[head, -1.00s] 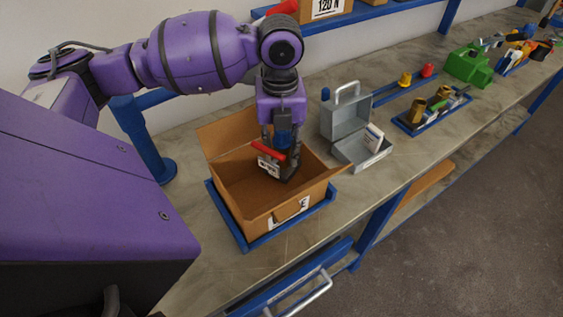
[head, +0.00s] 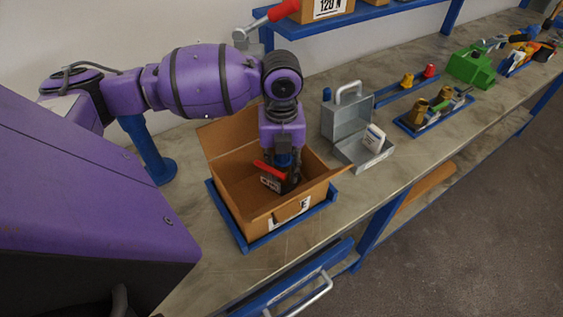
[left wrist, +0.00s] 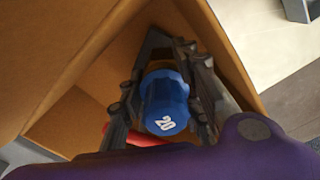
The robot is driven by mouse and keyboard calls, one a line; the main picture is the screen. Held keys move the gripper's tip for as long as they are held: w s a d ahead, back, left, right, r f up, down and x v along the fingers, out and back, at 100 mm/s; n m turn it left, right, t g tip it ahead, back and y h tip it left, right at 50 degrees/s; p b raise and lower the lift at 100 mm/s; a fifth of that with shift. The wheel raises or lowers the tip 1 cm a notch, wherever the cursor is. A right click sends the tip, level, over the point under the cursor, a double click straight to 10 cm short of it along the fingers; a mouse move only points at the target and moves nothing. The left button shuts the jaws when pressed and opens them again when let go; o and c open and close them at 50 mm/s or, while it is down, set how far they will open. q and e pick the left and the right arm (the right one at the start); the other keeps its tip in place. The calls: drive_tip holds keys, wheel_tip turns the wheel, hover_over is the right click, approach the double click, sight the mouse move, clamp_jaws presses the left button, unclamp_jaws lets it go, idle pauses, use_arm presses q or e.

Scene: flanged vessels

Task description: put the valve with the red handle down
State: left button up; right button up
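The valve with the red handle (head: 268,171) is inside the open cardboard box (head: 245,224), low between its walls. In the left wrist view, its blue round end (left wrist: 164,103) marked 20 sits between my fingers, and part of the red handle (left wrist: 150,138) shows beside it. My left gripper (head: 284,184) points down into the box and is shut on the valve; it also shows in the left wrist view (left wrist: 166,90). Whether the valve touches the box floor is hidden. My right gripper is not in view.
The box stands in a blue tray (head: 262,243) near the bench's front edge. An open grey metal case (head: 345,122) is close on the right. Behind my arm, a red-handled grey item (head: 270,18) shows near the wall. A green object (head: 470,66) stands farther along the bench.

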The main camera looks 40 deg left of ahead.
use_arm(q)
drive_tip(key=o, duration=0.4)
wheel_tip(320, 180, up, 12)
drive_tip(key=shift+r+p, duration=0.15)
drive_tip(key=shift+p, duration=0.25)
